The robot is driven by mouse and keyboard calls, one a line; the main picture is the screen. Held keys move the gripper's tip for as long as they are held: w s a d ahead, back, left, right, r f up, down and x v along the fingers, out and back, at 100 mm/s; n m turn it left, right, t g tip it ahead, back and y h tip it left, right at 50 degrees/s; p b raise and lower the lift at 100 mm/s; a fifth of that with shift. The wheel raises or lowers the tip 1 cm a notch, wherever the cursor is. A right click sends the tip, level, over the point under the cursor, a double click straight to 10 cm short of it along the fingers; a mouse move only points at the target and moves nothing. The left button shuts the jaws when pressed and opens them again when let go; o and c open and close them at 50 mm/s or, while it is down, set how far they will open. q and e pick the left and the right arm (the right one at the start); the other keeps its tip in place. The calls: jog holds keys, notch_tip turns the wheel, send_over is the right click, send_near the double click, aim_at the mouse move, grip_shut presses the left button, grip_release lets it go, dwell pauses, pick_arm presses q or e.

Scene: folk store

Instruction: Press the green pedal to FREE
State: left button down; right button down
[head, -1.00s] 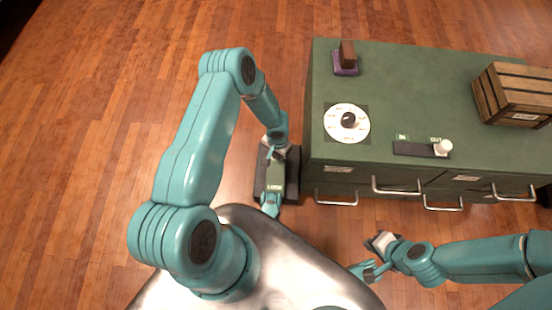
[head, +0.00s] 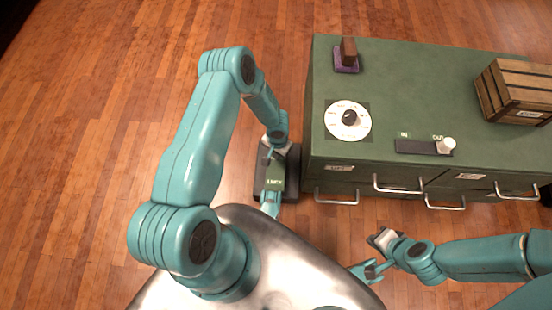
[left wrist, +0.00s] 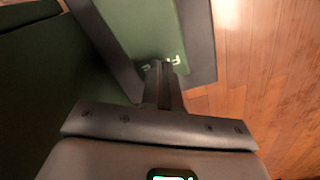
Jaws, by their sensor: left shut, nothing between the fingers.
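The green pedal (head: 275,172) sits in a dark frame on the floor, at the left end of the green cabinet. A small pale label shows on the pedal, too small to read surely. My left gripper (head: 268,157) is shut and empty over the pedal. In the left wrist view its closed fingertips (left wrist: 161,66) overlap the pedal's green plate (left wrist: 140,30) beside the pale lettering and hide part of it. I cannot tell whether they touch. My right gripper (head: 380,239) is in front of the cabinet, away from the pedal; its jaws are unclear.
The green cabinet (head: 420,80) stands to the right, close to the pedal. On it are a white dial (head: 362,122), a slider with a white knob (head: 447,145), a stamp-like block (head: 348,52) and a wooden crate (head: 510,92). Handles stick out in front. Floor at left is clear.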

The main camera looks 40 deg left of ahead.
pick_arm(q)
notch_tip(320, 180, up, 8)
jog(key=p, duration=0.4)
jog(key=shift+r+p, duration=0.25)
jog(key=shift+p, duration=0.05)
dwell(0.3)
